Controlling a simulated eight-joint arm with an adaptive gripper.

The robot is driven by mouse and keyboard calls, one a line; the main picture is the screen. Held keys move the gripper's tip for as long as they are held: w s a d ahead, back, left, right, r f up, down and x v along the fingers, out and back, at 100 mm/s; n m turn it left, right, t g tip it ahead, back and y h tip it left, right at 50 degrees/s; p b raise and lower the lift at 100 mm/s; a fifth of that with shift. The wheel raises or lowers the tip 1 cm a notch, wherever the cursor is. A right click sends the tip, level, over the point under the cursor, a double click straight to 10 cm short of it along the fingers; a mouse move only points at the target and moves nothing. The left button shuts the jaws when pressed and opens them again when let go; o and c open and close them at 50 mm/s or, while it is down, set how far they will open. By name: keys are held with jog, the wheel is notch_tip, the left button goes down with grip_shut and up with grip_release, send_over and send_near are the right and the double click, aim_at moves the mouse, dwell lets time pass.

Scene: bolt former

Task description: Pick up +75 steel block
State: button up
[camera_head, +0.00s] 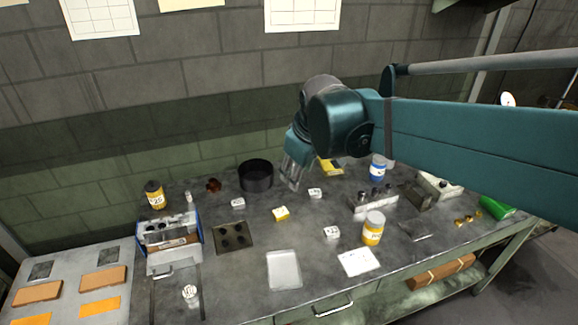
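Several small pale blocks with dark markings stand on the grey workbench (255,262): one at the left (238,203), one under and right of my gripper (315,193), and one nearer the front (331,232). A yellow block (281,213) lies among them. The markings are too small to read, so I cannot tell which is the +75 block. My gripper (291,180) hangs over the back of the bench, right of the black round bowl, fingers pointing down. I see nothing held in it, and its finger gap is unclear.
The black bowl (256,175) stands close left of my gripper. A blue-sided caddy (172,240), a dark plate with holes (233,236), a pale tray (284,270), a yellow-labelled jar (373,228) and a rack (374,202) surround the blocks. The wall rises behind.

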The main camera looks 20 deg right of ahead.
jog(key=w+d+f+n+g+p, duration=0.1)
jog(key=w+d+f+n+p, duration=0.15)
jog(key=w, duration=0.75)
jog(key=w+d+f+n+g+p, duration=0.1)
jog(key=w+d+f+n+p, duration=0.2)
jog(key=w, duration=0.7)
jog(key=w+d+f+n+g+p, duration=0.1)
jog(key=w+f+n+g, duration=0.2)
jog(key=w, duration=0.7)
jog(key=w+d+f+n+p, duration=0.1)
jog(key=w+f, duration=0.1)
jog(key=f, duration=0.1)
jog(key=w+d+f+n+p, duration=0.1)
jog(key=w+f+n, duration=0.1)
jog(key=w+f, duration=0.1)
jog(key=w+d+f+n+p, duration=0.1)
jog(key=w+f, duration=0.1)
jog(key=f, duration=0.1)
jog(key=shift+w+d+f+n, duration=0.2)
jog(key=shift+w+f+n, duration=0.1)
jog(key=shift+w+n, duration=0.05)
jog(key=shift+f, duration=1.3)
